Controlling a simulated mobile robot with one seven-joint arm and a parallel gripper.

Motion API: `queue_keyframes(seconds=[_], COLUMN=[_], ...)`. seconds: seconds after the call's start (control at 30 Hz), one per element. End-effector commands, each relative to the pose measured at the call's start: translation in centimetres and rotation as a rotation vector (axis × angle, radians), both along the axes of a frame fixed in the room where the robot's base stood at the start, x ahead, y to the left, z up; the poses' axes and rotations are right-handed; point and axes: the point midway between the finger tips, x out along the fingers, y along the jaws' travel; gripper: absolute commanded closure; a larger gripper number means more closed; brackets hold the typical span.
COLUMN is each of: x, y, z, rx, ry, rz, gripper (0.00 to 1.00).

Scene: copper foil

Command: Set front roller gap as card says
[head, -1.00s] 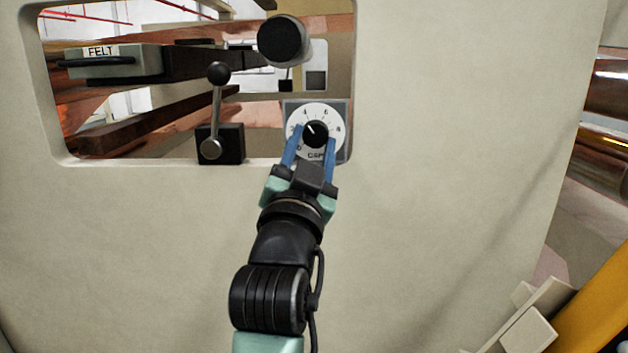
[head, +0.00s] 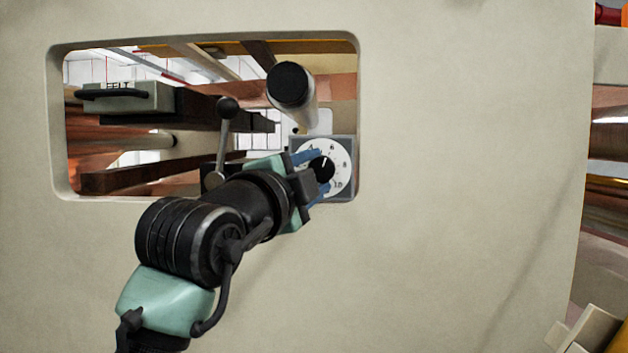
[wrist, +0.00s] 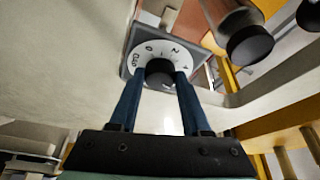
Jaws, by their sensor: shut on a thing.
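The gap dial has a white numbered face (head: 341,160) on a grey square plate, at the lower right of the wall opening in the head view. Its black knob (head: 322,169) carries a white pointer line, aimed up and slightly right, near the 6. My gripper (head: 317,172) is shut on the knob, one blue finger on each side. In the wrist view my gripper (wrist: 160,75) closes around the knob (wrist: 160,72); 0, 2 and the word GAP show on the face (wrist: 148,56). The pointer cannot be made out there. No card is readable in view.
A lever (head: 226,112) with a black ball stands left of the dial, its base partly behind my arm. A black-ended roller (head: 289,85) juts out above the dial. A box marked FELT (head: 130,98) sits at left. The pale wall (head: 460,170) to the right is bare.

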Motion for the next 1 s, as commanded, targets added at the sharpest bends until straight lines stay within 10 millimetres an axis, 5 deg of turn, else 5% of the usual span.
queue_keyframes(seconds=[0.83, 0.87, 1.0], x=[0.0, 0.0, 0.0], y=[-0.03, -0.04, -0.03], z=[0.12, 0.11, 0.12], rx=[0.143, 0.143, 0.143], ry=[0.001, 0.001, 0.001], rz=[-0.001, -0.001, -0.001], gripper=[1.0, 0.51, 0.25])
